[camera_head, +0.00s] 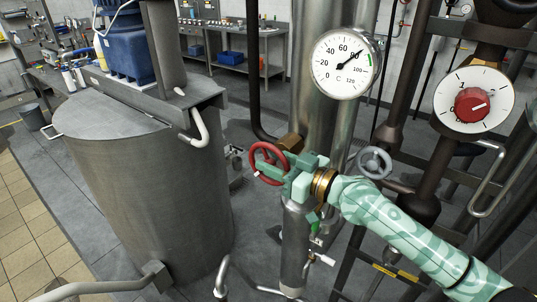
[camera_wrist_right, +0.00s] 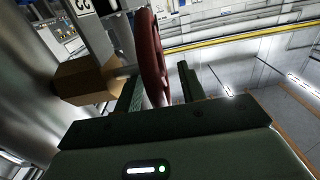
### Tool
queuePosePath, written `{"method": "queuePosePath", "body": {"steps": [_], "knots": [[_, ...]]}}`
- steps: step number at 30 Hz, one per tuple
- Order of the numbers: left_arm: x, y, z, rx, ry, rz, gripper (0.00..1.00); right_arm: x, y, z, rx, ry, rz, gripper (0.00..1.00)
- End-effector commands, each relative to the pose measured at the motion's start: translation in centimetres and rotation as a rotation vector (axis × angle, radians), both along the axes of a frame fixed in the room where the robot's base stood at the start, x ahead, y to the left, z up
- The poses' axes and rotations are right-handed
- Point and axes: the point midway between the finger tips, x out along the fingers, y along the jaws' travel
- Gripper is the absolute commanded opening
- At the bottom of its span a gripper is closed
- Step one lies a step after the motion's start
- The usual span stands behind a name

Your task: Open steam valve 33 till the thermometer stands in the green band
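The red handwheel (camera_head: 268,163) of a valve stands beside the tall steel column. In the right wrist view its rim (camera_wrist_right: 152,55) passes between my right gripper's fingers, with a clear gap to the right finger. My right gripper (camera_head: 278,170), pale green, is open around the rim; whether the left finger touches it I cannot tell. A plate with the number 33 (camera_wrist_right: 82,6), partly cut off, shows behind the wheel. The thermometer (camera_head: 344,64) has a white dial; its needle points up right at about 80, just short of the green band (camera_head: 370,60). My left gripper is not in view.
A large grey jacketed vessel (camera_head: 150,190) with a blue motor (camera_head: 125,45) fills the left. A grey handwheel (camera_head: 374,163) stands right of the red one, close to my right arm. A white dial with a red knob (camera_head: 473,104) is at upper right. Dark pipes crowd the right.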

Motion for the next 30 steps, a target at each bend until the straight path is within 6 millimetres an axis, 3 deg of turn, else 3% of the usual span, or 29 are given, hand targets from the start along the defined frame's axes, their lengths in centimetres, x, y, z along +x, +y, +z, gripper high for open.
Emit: {"method": "queuePosePath", "body": {"steps": [6,14,18,25,30], "knots": [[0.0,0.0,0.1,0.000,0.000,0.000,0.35,1.0,1.4,0.0,-0.001,-0.001,0.001,0.40],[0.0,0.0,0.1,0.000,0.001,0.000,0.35,1.0,1.4,-0.1,-0.001,0.000,0.000,0.40],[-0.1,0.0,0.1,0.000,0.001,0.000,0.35,1.0,1.4,-0.1,-0.001,-0.001,0.000,0.01],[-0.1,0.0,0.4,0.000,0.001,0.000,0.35,1.0,1.4,0.1,-0.005,0.003,0.000,0.00],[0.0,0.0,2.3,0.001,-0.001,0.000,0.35,1.1,1.4,0.5,-0.040,0.028,-0.001,0.00]]}}
